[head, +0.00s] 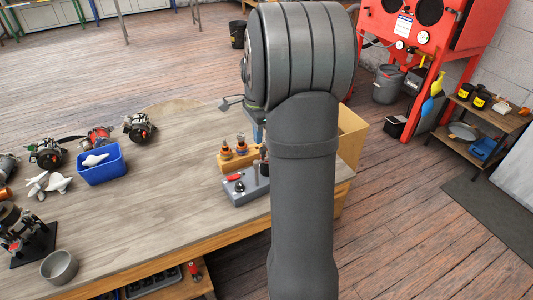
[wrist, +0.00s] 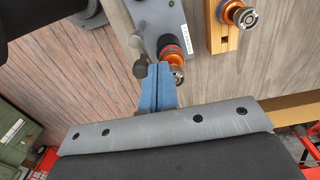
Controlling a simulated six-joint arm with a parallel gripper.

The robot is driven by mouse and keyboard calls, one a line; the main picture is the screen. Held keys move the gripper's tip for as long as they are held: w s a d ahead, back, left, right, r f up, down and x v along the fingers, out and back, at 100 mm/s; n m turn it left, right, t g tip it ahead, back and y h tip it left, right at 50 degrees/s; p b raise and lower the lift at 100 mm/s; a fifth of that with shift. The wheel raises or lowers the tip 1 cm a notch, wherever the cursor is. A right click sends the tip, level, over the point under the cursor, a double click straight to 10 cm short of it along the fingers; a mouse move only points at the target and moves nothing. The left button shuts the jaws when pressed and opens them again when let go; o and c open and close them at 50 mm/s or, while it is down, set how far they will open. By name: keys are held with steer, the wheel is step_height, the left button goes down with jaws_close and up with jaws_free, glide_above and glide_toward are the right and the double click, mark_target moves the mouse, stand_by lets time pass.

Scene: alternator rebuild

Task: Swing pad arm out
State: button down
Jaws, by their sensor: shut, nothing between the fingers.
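A grey fixture base with a white label (wrist: 176,38) stands on the bench, seen from above in the wrist view. It also shows in the head view (head: 240,192), with a red part on top and my arm partly hiding its right side. An orange and dark round part (wrist: 172,52) sits at its end. A dark rounded knob on a short grey arm (wrist: 140,68), perhaps the pad arm, is just left of my fingertips. My gripper (wrist: 158,70) has its blue fingers pressed together and empty, close beside the knob and the orange part. I cannot tell whether they touch.
A wooden block (wrist: 220,42) with orange and black parts stands beside the fixture. A blue bin (head: 102,166), several alternators and a grey cup (head: 59,267) are on the left of the bench (head: 165,205). The bench middle is clear. A red cabinet (head: 430,30) stands behind.

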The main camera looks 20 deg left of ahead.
steer(key=shift+f, duration=1.85)
steer(key=shift+d, duration=0.85)
steer(key=shift+s+d, duration=0.3)
steer(key=shift+d, duration=0.3)
step_height(320, 180, up, 7)
steer(key=shift+f, duration=0.1)
stand_by(0.4)
